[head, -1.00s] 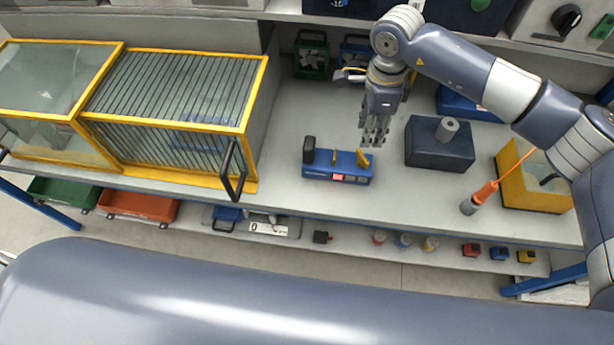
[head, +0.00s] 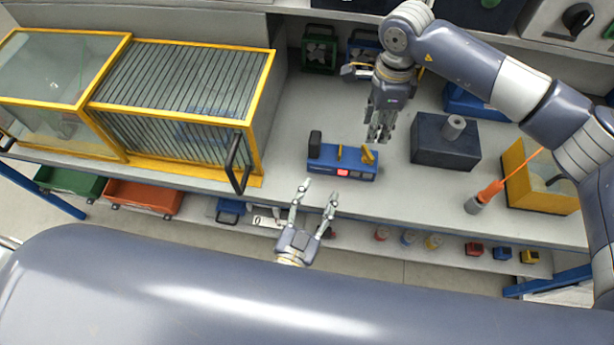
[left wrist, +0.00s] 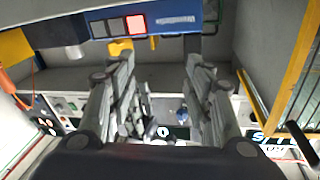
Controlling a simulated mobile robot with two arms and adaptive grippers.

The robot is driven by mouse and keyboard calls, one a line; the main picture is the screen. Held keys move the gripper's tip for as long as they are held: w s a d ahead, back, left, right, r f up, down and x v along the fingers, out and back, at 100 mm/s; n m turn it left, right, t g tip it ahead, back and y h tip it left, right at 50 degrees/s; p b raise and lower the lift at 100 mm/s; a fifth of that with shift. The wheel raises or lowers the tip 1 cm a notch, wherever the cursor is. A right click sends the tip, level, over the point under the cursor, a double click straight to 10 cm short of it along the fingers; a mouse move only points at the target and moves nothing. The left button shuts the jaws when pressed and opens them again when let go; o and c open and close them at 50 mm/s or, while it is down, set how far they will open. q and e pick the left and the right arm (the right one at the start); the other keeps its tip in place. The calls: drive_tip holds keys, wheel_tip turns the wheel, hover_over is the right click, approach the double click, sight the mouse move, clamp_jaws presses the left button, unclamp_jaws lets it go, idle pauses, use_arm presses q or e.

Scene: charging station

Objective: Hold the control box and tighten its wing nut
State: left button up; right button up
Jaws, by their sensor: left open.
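The control box (head: 325,164) is a long blue box on the workbench, with a black block at its left end, a lit red square on its front and yellow upright pieces on top. The yellow piece at its right end (head: 368,157) looks like the wing nut. The box also shows at the top of the left wrist view (left wrist: 175,20). My left gripper (head: 318,191) is open and empty, in front of the box and apart from it. My right gripper (head: 379,139) points down just behind the box's right end; its finger gap is unclear.
A dark box with a grey cylinder (head: 430,150) stands to the right, near an orange-handled tool (head: 488,193) and a yellow box (head: 520,195). A yellow-framed cage (head: 190,95) fills the left. Small parts lie on the lower shelf.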

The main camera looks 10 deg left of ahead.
sight(369, 151)
use_arm(q)
drive_tip(key=w+a+r+n+y, duration=0.1)
drive_tip(key=w, duration=0.3)
drive_tip(key=w+r+n+y, duration=0.1)
drive_tip(key=w+n, duration=0.1)
drive_tip(key=w, duration=0.3)
drive_tip(key=w+a+r+n+y, duration=0.1)
drive_tip(key=w, duration=0.3)
drive_tip(key=shift+w+a+n+y, duration=0.3)
drive_tip(key=shift+w+a+y, duration=0.05)
drive_tip(key=shift+w+y, duration=0.05)
clamp_jaws()
use_arm(e)
drive_tip(key=o, duration=0.5)
drive_tip(key=shift+o, duration=1.1)
drive_tip(key=shift+r+n, duration=0.15)
drive_tip(key=shift+n, duration=0.15)
wheel_tip(369, 151, down, 10)
drive_tip(key=n, duration=0.4)
drive_tip(key=shift+n, duration=0.3)
